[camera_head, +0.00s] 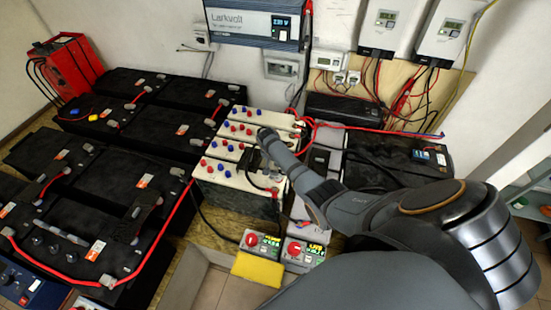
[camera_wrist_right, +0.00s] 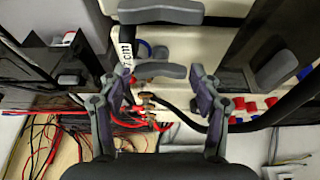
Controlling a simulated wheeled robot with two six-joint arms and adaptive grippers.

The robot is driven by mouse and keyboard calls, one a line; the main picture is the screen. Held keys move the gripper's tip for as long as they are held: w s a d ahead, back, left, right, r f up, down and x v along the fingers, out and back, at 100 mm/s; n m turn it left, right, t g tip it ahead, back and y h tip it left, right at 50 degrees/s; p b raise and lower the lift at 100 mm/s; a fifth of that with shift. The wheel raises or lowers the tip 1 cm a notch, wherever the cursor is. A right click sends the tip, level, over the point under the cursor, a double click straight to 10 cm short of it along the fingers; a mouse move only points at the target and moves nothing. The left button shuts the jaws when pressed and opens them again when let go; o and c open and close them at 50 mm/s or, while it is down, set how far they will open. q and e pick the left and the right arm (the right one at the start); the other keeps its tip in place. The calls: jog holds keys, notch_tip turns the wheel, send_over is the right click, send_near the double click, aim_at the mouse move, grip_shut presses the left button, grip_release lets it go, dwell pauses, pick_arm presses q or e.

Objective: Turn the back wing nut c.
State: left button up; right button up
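My right arm comes in from the right in the head view, and its gripper (camera_head: 262,150) is over the white-topped batteries (camera_head: 228,181) with red and blue caps. In the right wrist view the fingers of my right gripper (camera_wrist_right: 160,95) are spread apart with nothing held between them. A small brass-coloured fitting (camera_wrist_right: 147,98), where red and black cables meet, shows between and beyond the fingers; it looks like a wing nut terminal, but its letter cannot be read. In the head view my gripper and arm hide that spot. My left gripper is not in view.
Black batteries (camera_head: 105,185) with red cables fill the left. A yellow sponge (camera_head: 256,269) and two small meters with red knobs (camera_head: 262,242) are in front. A black box (camera_head: 345,109) and loose red cables lie behind. An inverter (camera_head: 254,20) hangs on the wall.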

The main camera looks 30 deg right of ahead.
jog(key=shift+o, duration=0.9)
